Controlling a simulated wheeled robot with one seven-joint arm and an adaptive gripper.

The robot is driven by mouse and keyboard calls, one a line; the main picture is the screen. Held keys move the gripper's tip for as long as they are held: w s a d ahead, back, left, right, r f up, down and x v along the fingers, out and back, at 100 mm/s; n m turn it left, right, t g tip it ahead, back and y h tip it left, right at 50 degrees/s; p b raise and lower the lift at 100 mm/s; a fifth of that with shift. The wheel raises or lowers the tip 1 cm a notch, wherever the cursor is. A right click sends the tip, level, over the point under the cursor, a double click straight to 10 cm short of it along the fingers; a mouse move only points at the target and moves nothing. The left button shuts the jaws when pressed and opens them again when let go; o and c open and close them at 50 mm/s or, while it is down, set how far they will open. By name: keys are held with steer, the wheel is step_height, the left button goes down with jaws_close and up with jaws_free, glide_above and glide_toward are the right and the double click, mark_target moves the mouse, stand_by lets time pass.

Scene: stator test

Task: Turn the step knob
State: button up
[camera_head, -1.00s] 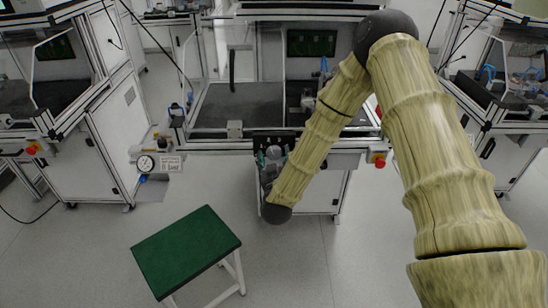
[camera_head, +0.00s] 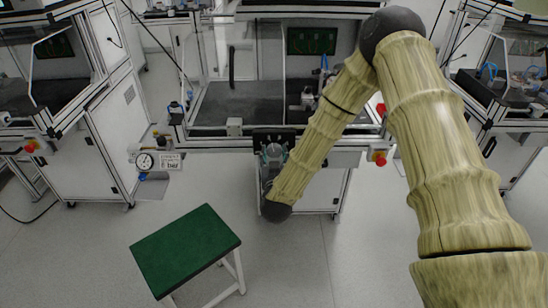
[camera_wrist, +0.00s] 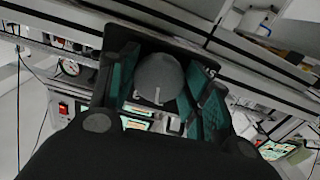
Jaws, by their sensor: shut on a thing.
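The step knob (camera_wrist: 160,70) shows in the wrist view as a round, dark grey cap with small light marks at its lower edge. My gripper (camera_wrist: 162,88) has its teal-padded fingers on both sides of the knob and is shut on it. In the head view my gripper (camera_head: 273,153) is at the front panel of the middle workstation, just below its worktop edge. The knob cannot be made out there, and my forearm covers the panel to the right.
A green-topped stool (camera_head: 187,248) stands on the floor in front. A pressure gauge (camera_head: 145,162) is left of the panel, and a red button (camera_head: 379,160) is to its right. Other workstations stand at both sides.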

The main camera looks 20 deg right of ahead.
steer(key=m+b, duration=0.2)
steer(key=m, duration=0.2)
steer(key=shift+f, duration=0.1)
steer(key=shift+m+b, duration=0.75)
steer(key=shift+m, duration=0.65)
steer(key=o, duration=1)
steer(key=shift+o, duration=0.2)
steer(key=shift+a, duration=0.1)
steer(key=v, duration=1.2)
steer(key=shift+r, duration=0.2)
